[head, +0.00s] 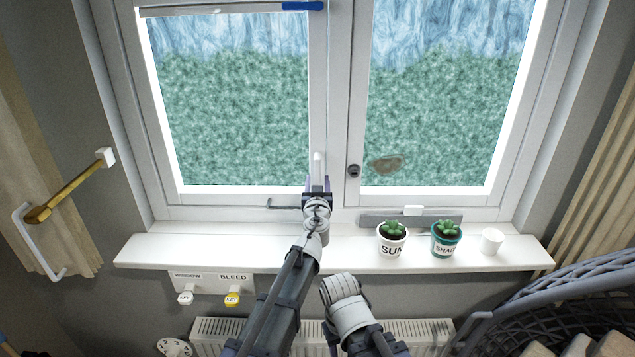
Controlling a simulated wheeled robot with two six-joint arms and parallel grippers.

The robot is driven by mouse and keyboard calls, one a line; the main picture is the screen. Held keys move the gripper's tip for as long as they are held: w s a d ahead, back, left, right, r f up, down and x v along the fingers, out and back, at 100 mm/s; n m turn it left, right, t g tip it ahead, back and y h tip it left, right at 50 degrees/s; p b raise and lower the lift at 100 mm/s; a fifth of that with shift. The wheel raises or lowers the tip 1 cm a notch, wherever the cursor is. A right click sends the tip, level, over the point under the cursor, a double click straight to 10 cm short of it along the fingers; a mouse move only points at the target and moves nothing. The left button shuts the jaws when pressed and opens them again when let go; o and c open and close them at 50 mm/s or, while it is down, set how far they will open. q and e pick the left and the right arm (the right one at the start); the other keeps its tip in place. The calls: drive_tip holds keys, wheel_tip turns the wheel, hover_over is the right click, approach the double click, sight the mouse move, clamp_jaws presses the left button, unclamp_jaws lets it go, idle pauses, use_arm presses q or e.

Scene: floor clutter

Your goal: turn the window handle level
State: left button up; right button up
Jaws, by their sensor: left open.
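The window handle (318,162) is a white lever on the middle frame of the left sash. It stands upright, pointing up. My left gripper (317,186) is at the handle's lower part, with its jaws open and the handle's upper end showing above them. The gripper hides the handle's base, and I cannot tell whether the fingers touch it. The left window sash (320,110) looks closed against the frame.
The white sill (200,247) holds a SUN pot (391,249), a SHADE pot (446,246) and a white cup (491,241) on the right. Below are labelled keys (231,299) and a radiator (425,335). A dark basket (560,305) stands lower right.

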use_arm(q)
drive_tip(key=shift+w, duration=0.2)
clamp_jaws()
idle(0.3)
idle(1.0)
